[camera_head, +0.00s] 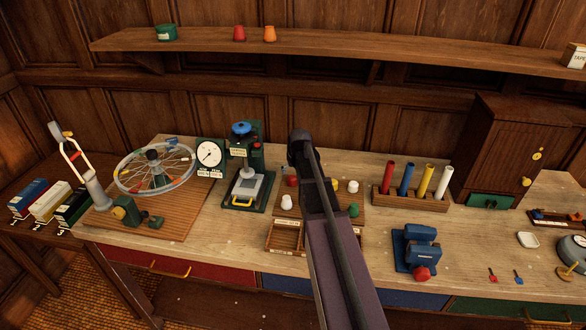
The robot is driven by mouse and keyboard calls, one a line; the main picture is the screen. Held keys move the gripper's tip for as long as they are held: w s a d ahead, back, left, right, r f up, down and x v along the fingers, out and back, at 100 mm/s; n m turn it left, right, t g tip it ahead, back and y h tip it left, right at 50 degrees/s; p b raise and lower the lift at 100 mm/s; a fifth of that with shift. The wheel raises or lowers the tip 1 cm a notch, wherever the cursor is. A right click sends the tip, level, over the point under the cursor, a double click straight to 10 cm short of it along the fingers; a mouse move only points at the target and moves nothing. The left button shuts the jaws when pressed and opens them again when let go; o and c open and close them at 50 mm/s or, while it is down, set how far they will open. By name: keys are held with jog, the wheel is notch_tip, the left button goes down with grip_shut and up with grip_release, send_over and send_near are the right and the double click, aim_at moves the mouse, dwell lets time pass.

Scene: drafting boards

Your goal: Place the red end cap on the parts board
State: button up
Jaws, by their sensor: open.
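A small red cap-like piece (291,181) sits at the back left of a flat brown wooden board (343,222) in the middle of the bench. White, yellow and green pieces of similar size stand on the same board. My dark arm crosses in front of it and hides its middle. A larger red piece (239,33) stands on the wall shelf beside an orange one (269,33); I cannot tell which red piece is the end cap. My gripper's fingers do not show.
A rack (408,200) holds red, blue, yellow and white tubes. A blue vise (416,247) stands before it. A green press (246,170), a dial gauge (209,155) and a spoked wheel (153,168) stand left. An open wooden tray (285,238) lies in front of the board. A cabinet (505,150) stands right.

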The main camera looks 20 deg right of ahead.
jog(key=shift+p+v, duration=2.2)
jog(key=shift+v, duration=0.55)
jog(key=s+a+f+n+g, duration=0.1)
jog(key=s+a+g, duration=0.3)
jog(key=s+a, duration=1.7)
jog(key=shift+s+a+f+g+y, duration=0.2)
jog(key=shift+s+a+g+y, duration=0.1)
jog(key=shift+s+y, duration=0.1)
jog(key=shift+d, duration=0.1)
